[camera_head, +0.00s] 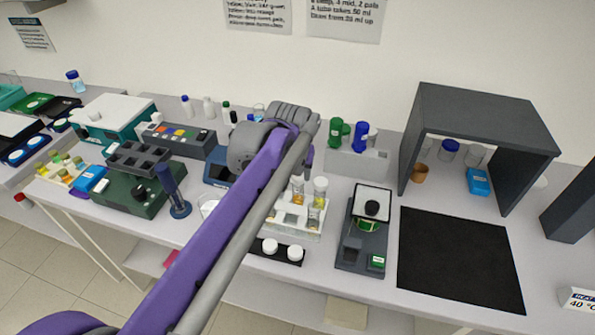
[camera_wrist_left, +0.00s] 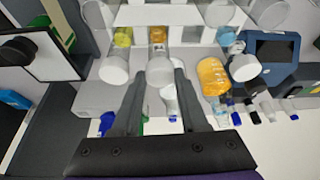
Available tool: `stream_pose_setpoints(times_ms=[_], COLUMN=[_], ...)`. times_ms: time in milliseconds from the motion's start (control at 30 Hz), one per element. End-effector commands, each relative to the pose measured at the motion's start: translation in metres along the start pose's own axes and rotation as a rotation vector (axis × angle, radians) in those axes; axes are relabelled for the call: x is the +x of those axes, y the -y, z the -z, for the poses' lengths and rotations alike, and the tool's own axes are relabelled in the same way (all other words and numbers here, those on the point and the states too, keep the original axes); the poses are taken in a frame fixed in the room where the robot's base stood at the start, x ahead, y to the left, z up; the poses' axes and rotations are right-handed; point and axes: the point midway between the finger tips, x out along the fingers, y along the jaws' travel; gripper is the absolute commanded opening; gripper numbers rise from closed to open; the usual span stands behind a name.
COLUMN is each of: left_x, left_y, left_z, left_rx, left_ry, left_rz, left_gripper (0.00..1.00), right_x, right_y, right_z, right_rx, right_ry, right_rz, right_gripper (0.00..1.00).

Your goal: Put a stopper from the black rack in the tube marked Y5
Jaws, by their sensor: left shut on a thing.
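My left gripper (camera_wrist_left: 160,76) is shut on a white stopper (camera_wrist_left: 159,69), seen between its fingertips in the wrist view. The stopper is in line with a tube of amber liquid (camera_wrist_left: 158,36); I cannot tell whether it is seated. White caps also show on tubes to either side (camera_wrist_left: 114,70) (camera_wrist_left: 244,67). In the head view my left arm reaches over the white tube rack (camera_head: 292,224), and its fingertips are hidden. The black rack (camera_head: 283,258) stands in front, with two white stoppers (camera_head: 270,246) (camera_head: 295,253). No Y5 mark is legible. My right gripper is not in view.
A dark balance-like device (camera_head: 362,240) stands right of the tube rack, beside a black mat (camera_head: 458,262). A grey open-fronted hood (camera_head: 485,115) stands behind the mat. A blue stand (camera_head: 178,200) is left of my arm. The mat is clear.

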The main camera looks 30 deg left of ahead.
Motion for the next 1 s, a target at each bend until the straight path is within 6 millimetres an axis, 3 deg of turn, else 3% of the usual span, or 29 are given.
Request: stream_pose_setpoints(times_ms=[667,700,867,1000], left_x=[0.0061,0.006,0.0057,0.0057], left_y=[0.0,0.0,0.0,0.0], left_z=[-0.0025,-0.0025,-0.0023,-0.0023], left_rx=[0.0,0.0,0.0,0.0], left_ry=[0.0,0.0,0.0,0.0], left_rz=[0.0,0.0,0.0,0.0], left_gripper=[0.03,0.47,0.75,0.78], right_x=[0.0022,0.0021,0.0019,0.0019], right_y=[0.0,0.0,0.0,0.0], right_z=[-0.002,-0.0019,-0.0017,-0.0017], right_rx=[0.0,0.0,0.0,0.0], right_ry=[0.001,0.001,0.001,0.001], right_rz=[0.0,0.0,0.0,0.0], right_gripper=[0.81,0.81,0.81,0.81])
